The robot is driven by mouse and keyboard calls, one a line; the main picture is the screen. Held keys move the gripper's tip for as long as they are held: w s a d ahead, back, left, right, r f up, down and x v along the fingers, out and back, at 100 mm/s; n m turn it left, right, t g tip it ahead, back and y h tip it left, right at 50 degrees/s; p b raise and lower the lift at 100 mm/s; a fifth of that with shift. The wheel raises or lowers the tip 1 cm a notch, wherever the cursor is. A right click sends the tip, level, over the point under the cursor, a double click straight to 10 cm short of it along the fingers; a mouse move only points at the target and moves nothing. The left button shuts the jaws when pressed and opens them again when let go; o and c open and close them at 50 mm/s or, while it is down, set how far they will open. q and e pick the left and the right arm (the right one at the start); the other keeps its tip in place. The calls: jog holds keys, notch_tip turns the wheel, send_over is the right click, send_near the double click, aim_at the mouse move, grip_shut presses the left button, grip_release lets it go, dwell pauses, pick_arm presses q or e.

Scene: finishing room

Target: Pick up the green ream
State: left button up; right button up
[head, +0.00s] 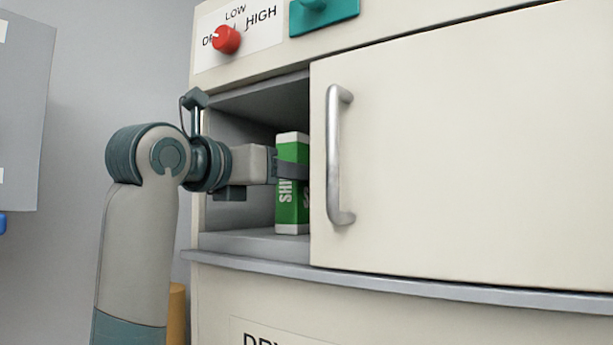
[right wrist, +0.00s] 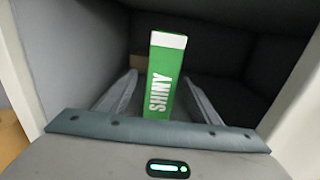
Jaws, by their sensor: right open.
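The green ream (head: 287,212) stands upright on the floor of the open cabinet compartment, close to the door's edge. It has a white top band and white lettering. My right gripper (head: 291,168) reaches into the compartment from the left, and a dark finger crosses the front of the ream. In the right wrist view the ream (right wrist: 164,75) stands between the two open fingers of my gripper (right wrist: 160,101), one on each side. The ream's lower end is hidden there behind the gripper body. My left gripper is not in view.
The cream door (head: 470,150) with a silver handle (head: 334,155) covers the cabinet's right part, close to the ream. A grey ledge (head: 400,287) runs below the opening. A red knob (head: 226,39) and a teal fixture (head: 322,14) sit above.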

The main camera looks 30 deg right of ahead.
jog(key=shift+x, duration=0.95)
jog(key=shift+a, duration=0.2)
jog(key=shift+d, duration=0.1)
jog(key=p+x, duration=0.3)
jog(key=x, duration=0.2)
jog(key=shift+s+d+r+p, duration=0.1)
jog(key=shift+d+r+p, duration=0.05)
jog(key=shift+p, duration=0.2)
